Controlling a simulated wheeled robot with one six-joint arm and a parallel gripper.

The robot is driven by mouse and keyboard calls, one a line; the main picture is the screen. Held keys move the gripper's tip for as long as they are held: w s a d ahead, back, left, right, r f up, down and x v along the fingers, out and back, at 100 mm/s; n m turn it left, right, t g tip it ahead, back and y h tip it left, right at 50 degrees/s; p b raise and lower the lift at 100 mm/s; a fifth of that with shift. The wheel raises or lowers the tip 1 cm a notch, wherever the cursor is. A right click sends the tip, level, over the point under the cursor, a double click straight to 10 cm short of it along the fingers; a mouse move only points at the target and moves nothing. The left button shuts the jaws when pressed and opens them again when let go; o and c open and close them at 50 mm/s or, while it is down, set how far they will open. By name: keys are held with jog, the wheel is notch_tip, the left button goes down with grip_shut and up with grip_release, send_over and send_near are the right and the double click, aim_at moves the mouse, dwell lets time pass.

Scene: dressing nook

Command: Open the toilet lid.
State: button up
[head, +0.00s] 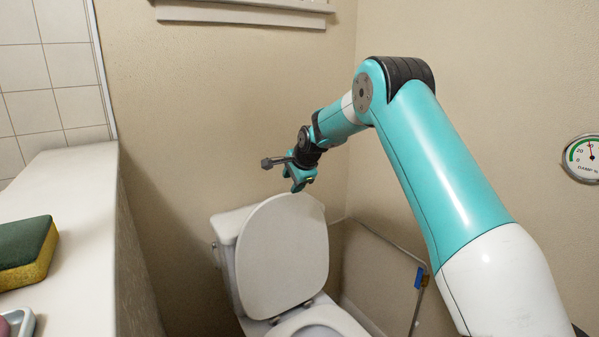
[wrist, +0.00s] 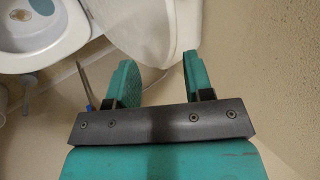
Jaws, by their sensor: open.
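The white toilet lid (head: 283,254) stands raised, leaning back near the tank (head: 231,222) in the head view. The toilet bowl and seat (head: 318,325) are uncovered below it, cut off by the bottom edge. My gripper (head: 298,183) is just above the lid's top edge in the head view. In the wrist view, my gripper (wrist: 158,75) has its two teal fingers apart, with nothing held between them. The lid (wrist: 150,30) shows beyond the fingers, and the open bowl (wrist: 35,25) is at the upper left. I cannot tell whether a finger touches the lid.
A white ledge (head: 75,215) at the left holds a green and yellow sponge (head: 28,254). A round dial (head: 583,159) hangs on the right wall.

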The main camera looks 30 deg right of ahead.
jog(key=v, duration=0.6)
jog(key=shift+s+r, duration=0.25)
jog(key=shift+s, duration=0.05)
jog(key=s+a+r+n+g+y+p, duration=0.1)
jog(key=s+a+r+n+g+y, duration=0.15)
jog(key=s+a+n, duration=0.65)
jog(key=s+a+r+n+g+y+p, duration=0.1)
jog(key=s+a+r+n, duration=0.25)
jog(key=s+a, duration=0.8)
jog(key=s+a+n+g, duration=0.1)
jog(key=s+a+n, duration=0.1)
jog(key=s+n, duration=0.2)
jog(key=s+a+n+g, duration=0.1)
jog(key=s+a+n, duration=0.2)
jog(key=s, duration=0.7)
jog(key=s+a+f+n+g+p, duration=0.1)
jog(key=s+a+n, duration=0.2)
jog(key=s+n, duration=0.2)
jog(key=s, duration=0.3)
jog(key=shift+n+y, duration=0.35)
jog(key=shift+g, duration=0.25)
jog(key=shift+c, duration=0.4)
